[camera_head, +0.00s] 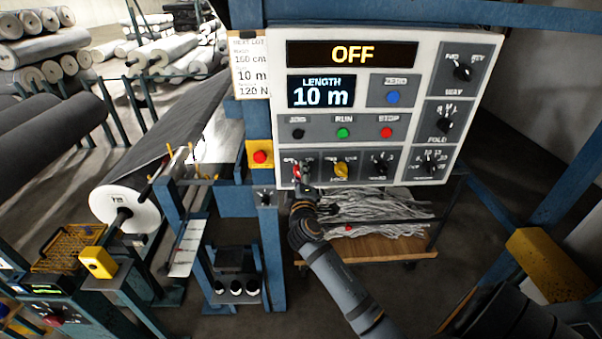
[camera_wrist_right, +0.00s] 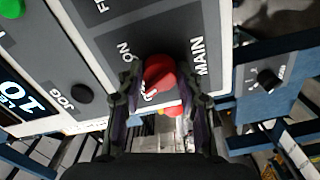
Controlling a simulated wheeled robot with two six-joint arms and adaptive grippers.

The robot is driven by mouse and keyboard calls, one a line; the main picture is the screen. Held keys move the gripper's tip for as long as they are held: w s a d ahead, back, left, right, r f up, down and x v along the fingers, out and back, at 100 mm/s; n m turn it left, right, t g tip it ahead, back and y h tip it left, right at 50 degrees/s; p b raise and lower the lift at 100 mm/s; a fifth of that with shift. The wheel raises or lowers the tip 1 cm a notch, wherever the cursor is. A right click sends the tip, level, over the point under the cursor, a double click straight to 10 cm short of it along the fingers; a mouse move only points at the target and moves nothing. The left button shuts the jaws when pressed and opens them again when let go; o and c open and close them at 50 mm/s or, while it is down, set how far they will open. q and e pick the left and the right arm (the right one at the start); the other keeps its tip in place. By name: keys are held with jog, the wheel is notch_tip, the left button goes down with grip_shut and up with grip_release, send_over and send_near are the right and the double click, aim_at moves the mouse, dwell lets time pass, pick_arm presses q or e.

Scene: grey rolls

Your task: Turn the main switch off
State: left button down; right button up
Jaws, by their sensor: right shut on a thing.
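The main switch is a red rotary knob (camera_wrist_right: 160,72) in the right wrist view, on a dark plate lettered MAIN and ON. In the head view the red main switch (camera_head: 297,170) sits at the lower left corner of the white control panel (camera_head: 480,165), partly covered by my gripper. My right gripper (camera_wrist_right: 163,92) is shut on the knob, one finger on each side. In the head view my right gripper (camera_head: 303,187) reaches up to the panel from below. The large display (camera_head: 352,54) reads OFF. My left gripper is not in view.
Beside the main switch are a yellow knob (camera_head: 341,169) and a black knob (camera_head: 380,164). Above are black, green (camera_head: 343,133) and red (camera_head: 387,133) buttons. A red button on a yellow box (camera_head: 260,156) is left of the panel. Blue frame posts stand around.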

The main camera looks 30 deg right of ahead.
jog(key=shift+n+p, duration=0.65)
jog(key=shift+n, duration=1.05)
jog(key=o, duration=1.2)
jog(key=v, duration=1.2)
jog(key=shift+s, duration=0.1)
